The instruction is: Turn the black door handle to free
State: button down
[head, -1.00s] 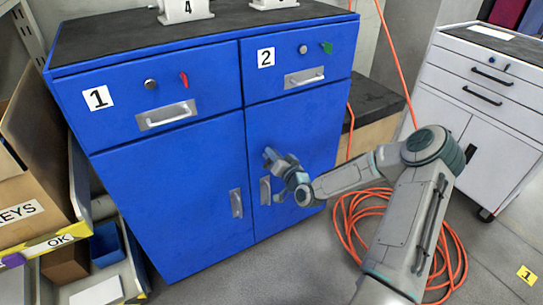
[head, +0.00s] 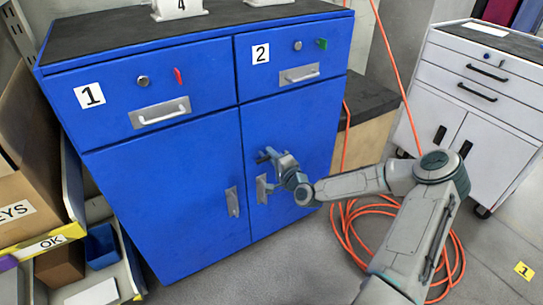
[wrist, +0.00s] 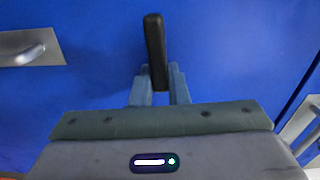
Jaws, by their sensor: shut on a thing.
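The black door handle (wrist: 155,48) is a dark bar on the blue cabinet door. In the wrist view it points away from my gripper (wrist: 159,85), and its near end is between the two fingers. My gripper is shut on that end. In the head view my gripper (head: 270,157) is against the right lower door (head: 290,125), above the silver pull plate (head: 262,188). There the fingers and wrist hide most of the handle, so its angle is hard to tell. The door looks closed.
The left lower door has its own silver pull (head: 232,201). Drawers with silver handles are above. Orange hose (head: 350,235) lies coiled on the floor near my arm. A grey cabinet (head: 500,130) stands at right, and shelves with boxes (head: 30,190) at left.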

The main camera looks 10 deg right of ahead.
jog(key=shift+f+m, duration=0.15)
jog(key=shift+m, duration=0.35)
jog(key=c, duration=1.4)
grip_release()
jog(key=p+v, duration=0.2)
jog(key=v, duration=1.2)
jog(key=shift+a, duration=0.15)
